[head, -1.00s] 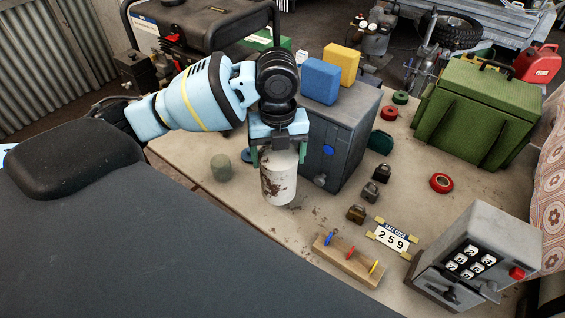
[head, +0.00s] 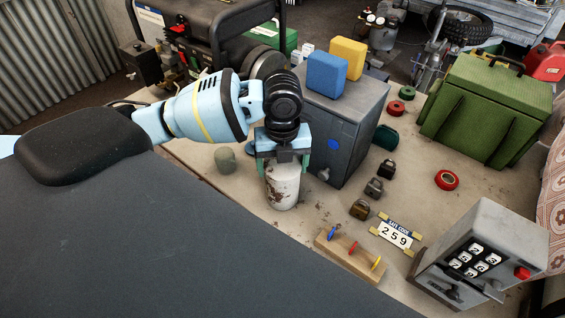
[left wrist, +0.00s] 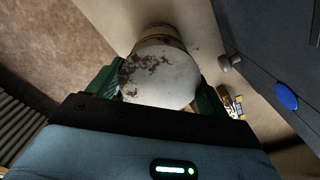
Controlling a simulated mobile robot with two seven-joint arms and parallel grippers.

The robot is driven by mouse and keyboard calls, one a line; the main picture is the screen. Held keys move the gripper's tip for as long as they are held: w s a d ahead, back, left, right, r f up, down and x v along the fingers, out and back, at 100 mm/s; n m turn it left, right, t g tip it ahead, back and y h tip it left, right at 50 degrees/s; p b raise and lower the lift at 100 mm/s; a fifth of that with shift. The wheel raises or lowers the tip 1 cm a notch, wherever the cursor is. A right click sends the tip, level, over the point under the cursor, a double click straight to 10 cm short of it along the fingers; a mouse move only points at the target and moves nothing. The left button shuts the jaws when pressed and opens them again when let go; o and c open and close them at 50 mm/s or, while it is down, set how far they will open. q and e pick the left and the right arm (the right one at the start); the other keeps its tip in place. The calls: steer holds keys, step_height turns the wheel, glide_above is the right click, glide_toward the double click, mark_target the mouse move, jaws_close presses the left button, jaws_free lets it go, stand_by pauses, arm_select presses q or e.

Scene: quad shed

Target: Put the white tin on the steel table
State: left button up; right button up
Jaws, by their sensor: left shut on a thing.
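The white tin (head: 283,190), with rusty brown patches, is upright in my left gripper (head: 284,168). The gripper is shut on its upper part from above, with a green finger on each side. In the left wrist view the tin (left wrist: 160,76) sits between the green fingers. The tin is over the pale table (head: 225,195), left of the grey metal safe; I cannot tell for sure whether its base touches the top. My right gripper is not in view.
The grey safe (head: 345,130) stands close on the right, bearing blue (head: 326,75) and yellow (head: 348,58) blocks. A dull green tin (head: 225,159) is to the left. Padlocks (head: 374,187), a peg board (head: 350,258) and a keypad box (head: 470,262) are to the right.

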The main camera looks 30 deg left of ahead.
arm_select(q)
steer(key=o, duration=1.6)
steer(key=shift+f, duration=0.1)
step_height(320, 180, up, 12)
steer(key=shift+r+p, duration=0.2)
steer(key=shift+p, duration=0.25)
